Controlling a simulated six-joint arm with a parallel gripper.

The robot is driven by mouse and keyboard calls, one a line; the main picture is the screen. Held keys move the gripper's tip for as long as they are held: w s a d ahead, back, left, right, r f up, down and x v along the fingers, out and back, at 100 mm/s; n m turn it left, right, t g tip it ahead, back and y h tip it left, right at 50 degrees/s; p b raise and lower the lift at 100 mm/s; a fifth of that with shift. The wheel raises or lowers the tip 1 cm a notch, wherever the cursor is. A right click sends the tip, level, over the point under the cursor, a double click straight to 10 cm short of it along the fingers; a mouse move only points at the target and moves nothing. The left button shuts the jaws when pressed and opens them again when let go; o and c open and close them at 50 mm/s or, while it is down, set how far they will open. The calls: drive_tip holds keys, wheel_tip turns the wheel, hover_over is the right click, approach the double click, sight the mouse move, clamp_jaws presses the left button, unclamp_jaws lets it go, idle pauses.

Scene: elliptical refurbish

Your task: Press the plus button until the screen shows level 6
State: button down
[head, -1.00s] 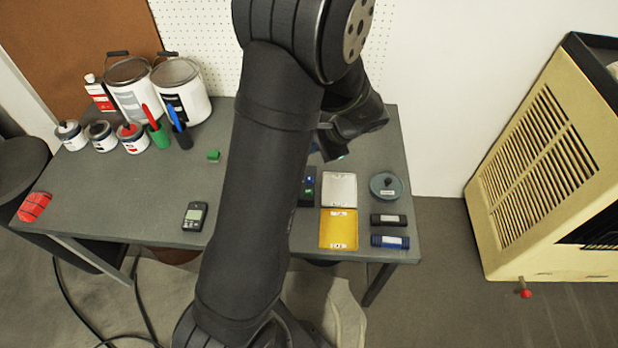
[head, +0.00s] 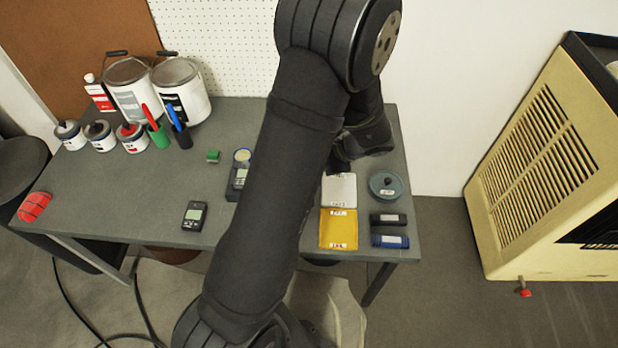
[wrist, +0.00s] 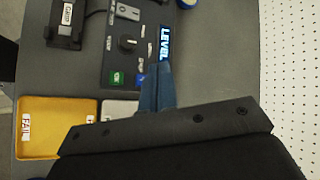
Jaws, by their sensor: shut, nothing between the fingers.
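The control panel (wrist: 120,47) is dark, with a black knob (wrist: 127,44), a green button (wrist: 116,79) and a small blue patch (wrist: 140,80). Its lit screen (wrist: 164,43) reads LEVEL; I see no level number. My gripper (wrist: 154,68) is shut and empty, its blue-tinted fingertips over the panel, close to the lower end of the screen. I cannot tell whether they touch it. I cannot make out a plus mark; the fingers hide part of the panel. In the head view, my arm covers most of the panel, leaving its left end (head: 237,181) visible.
A yellow tray (head: 338,231) marked FAIL and a white tray (head: 339,190) lie right of the panel. A round tin (head: 242,156) stands at its far left end. Paint cans (head: 181,90) stand at the back left.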

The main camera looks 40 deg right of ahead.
drive_tip(key=shift+f, duration=2.5)
drive_tip(key=shift+f, duration=0.1)
drive_tip(key=shift+f, duration=0.35)
drive_tip(key=shift+f, duration=0.45)
idle(0.5)
drive_tip(key=shift+r, duration=0.9)
drive_tip(key=shift+r, duration=2.5)
idle(0.7)
